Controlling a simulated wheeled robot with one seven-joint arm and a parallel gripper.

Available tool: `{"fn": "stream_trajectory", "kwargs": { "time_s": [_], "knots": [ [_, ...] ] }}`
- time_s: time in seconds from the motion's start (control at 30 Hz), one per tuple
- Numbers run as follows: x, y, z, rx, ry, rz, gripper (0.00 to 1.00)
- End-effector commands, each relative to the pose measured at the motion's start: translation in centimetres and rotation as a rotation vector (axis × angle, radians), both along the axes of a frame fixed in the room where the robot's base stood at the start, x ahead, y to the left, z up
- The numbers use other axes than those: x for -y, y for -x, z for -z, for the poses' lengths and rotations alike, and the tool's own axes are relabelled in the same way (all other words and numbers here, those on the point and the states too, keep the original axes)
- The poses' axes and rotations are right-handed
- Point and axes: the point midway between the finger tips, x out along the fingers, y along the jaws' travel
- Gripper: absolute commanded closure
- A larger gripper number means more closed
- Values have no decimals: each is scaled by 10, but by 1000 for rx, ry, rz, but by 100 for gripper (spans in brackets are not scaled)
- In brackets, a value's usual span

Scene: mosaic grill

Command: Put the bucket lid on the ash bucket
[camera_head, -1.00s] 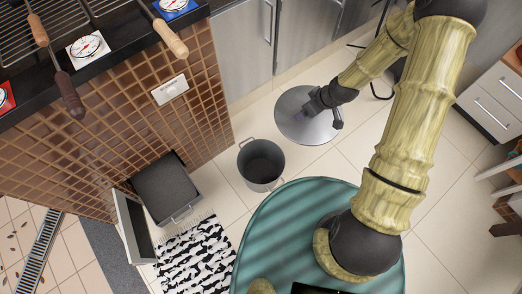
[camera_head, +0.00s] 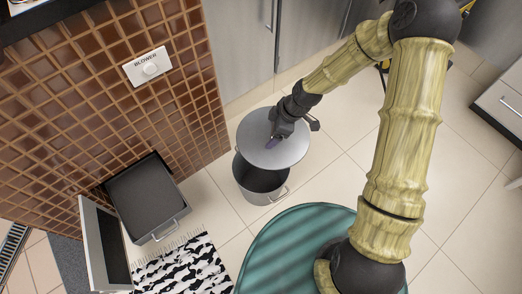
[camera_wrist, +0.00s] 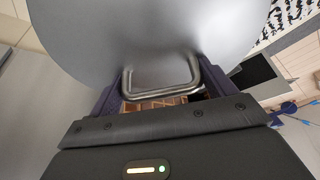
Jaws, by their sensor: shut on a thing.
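The bucket lid (camera_head: 262,152) is a round grey metal disc, held roughly level by my gripper (camera_head: 280,138). In the wrist view my gripper (camera_wrist: 160,92) is shut on the lid's bent metal handle (camera_wrist: 162,92), and the lid (camera_wrist: 150,35) fills the upper part of the picture. The ash bucket (camera_head: 258,190) is a grey metal pail with side handles, upright on the tiled floor. The lid is above the bucket and hides the back part of its opening. The dark inside shows at the front, so lid and rim are not lined up in this view.
A pulled-out ash drawer (camera_head: 148,198) and an open door (camera_head: 104,240) stand at the left by the tiled grill wall (camera_head: 120,110). A black-and-white rug (camera_head: 185,268) lies in front. Steel cabinets (camera_head: 240,45) stand behind. Floor to the right is clear.

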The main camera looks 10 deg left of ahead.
Motion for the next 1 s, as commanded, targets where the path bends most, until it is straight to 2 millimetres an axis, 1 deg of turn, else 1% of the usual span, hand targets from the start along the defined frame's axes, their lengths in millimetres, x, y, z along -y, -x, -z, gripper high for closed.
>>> {"fn": "stream_trajectory", "kwargs": {
  "time_s": [0.03, 0.2, 0.3, 0.47, 0.8, 1.0],
  "knots": [
    [-6, 2, 20, 2, -1, -37, 45],
    [-23, 13, 46, 1, -1, -165, 45],
    [-31, 19, 55, 2, -1, -224, 45],
    [-36, 23, 58, 1, 0, -269, 45],
    [-36, 23, 56, 0, 0, -272, 45],
    [-36, 23, 64, -1, 0, -271, 45]
  ]
}}
